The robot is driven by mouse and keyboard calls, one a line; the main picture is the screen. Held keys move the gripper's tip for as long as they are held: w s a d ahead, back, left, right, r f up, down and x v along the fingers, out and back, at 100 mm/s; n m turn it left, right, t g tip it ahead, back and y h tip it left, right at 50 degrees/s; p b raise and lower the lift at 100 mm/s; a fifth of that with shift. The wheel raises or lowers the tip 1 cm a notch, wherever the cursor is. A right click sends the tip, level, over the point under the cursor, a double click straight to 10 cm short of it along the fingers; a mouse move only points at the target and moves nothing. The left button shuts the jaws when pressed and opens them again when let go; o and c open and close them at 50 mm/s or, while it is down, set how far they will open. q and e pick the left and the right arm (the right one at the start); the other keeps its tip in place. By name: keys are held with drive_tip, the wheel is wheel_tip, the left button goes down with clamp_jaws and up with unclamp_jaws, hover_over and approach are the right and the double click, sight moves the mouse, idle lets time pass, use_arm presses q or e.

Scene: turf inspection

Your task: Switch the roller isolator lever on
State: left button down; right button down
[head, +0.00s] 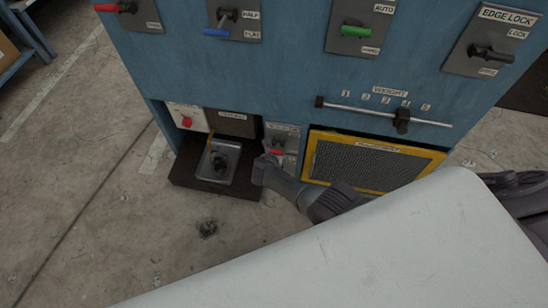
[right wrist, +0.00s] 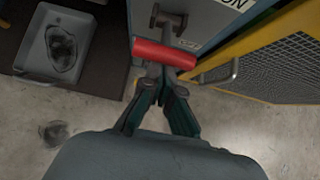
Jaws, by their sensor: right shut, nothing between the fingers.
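The roller isolator lever has a red cross-handle (head: 277,152) on a small grey panel low on the blue machine. In the right wrist view the red handle (right wrist: 163,53) lies across the lower end of the panel, by the "OFF" label (right wrist: 187,44); part of the "ON" label (right wrist: 234,3) shows above. My right gripper (head: 263,166) is at the lever, low in front of the panel. In the right wrist view its fingers (right wrist: 163,78) are closed together, empty, with tips at the near edge of the handle. I cannot tell whether they touch it. My left gripper is not in view.
A yellow-framed mesh guard (head: 320,143) is close to the right of the lever. A grey tray (head: 233,172) on a dark base stands to the left, below a red button (head: 187,121). Other levers and a weight slider (head: 402,118) are above. Floor in front is mostly clear.

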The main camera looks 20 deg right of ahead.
drive_tip(key=shift+w+d+r, duration=0.25)
drive_tip(key=shift+w+r, duration=0.3)
drive_tip(key=shift+w, duration=0.05)
drive_tip(key=s+f+v, duration=0.1)
drive_tip(key=v, duration=1.1)
drive_tip(key=shift+a, duration=0.3)
